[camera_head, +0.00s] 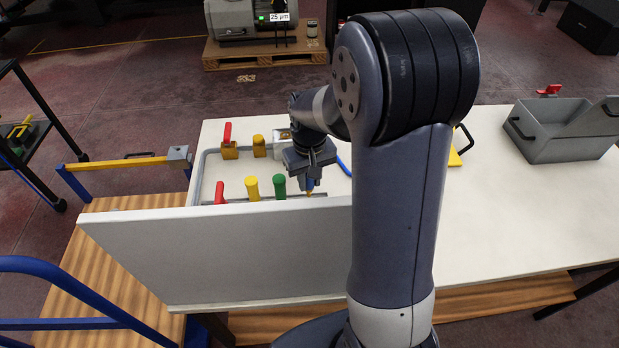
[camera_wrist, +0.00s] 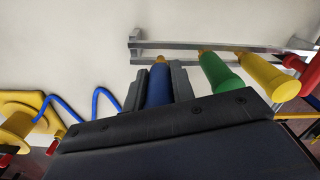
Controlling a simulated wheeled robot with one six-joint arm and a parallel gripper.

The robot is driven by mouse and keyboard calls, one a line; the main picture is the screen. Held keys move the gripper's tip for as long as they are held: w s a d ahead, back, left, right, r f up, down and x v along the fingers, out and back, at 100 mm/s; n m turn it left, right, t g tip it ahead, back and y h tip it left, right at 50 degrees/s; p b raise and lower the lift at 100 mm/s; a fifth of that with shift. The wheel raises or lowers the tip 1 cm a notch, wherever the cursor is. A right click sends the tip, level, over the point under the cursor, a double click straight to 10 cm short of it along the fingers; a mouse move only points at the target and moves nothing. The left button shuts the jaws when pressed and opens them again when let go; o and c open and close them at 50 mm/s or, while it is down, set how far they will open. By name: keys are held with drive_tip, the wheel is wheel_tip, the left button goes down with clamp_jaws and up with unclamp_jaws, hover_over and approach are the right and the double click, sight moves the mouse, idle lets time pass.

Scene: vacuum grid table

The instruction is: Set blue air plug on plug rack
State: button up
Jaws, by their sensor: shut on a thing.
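The blue air plug (camera_wrist: 158,86) stands between the two fingers of my gripper (camera_wrist: 160,90) in the wrist view, its brass tip pointing at the metal plug rack (camera_wrist: 205,46). I cannot tell whether the tip touches the rack. A green plug (camera_wrist: 220,72), a yellow plug (camera_wrist: 265,75) and a red plug (camera_wrist: 312,75) sit along the rack beside the blue one. The head view shows green (camera_head: 280,186), yellow (camera_head: 252,188) and red (camera_head: 219,192) left of my gripper.
A raised white panel (camera_head: 220,250) stands at the near table edge and hides the rack's lower part. A red-handled valve (camera_head: 229,150) and a brass fitting (camera_head: 259,146) stand behind. A blue hose (camera_wrist: 62,108) lies left.

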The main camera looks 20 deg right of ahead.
sight(309, 191)
drive_tip(key=shift+f+b, duration=1.45)
drive_tip(key=shift+f, duration=0.55)
drive_tip(key=o, duration=1.1)
drive_tip(key=shift+c, duration=0.2)
wheel_tip(309, 191, up, 11)
drive_tip(key=shift+f+b, duration=0.1)
drive_tip(key=shift+b, duration=0.25)
wheel_tip(309, 191, down, 11)
drive_tip(key=shift+r+p, duration=0.1)
drive_tip(key=shift+p, duration=0.25)
drive_tip(key=shift+r+p, duration=0.3)
drive_tip(key=shift+r, duration=0.1)
drive_tip(key=shift+f, duration=0.1)
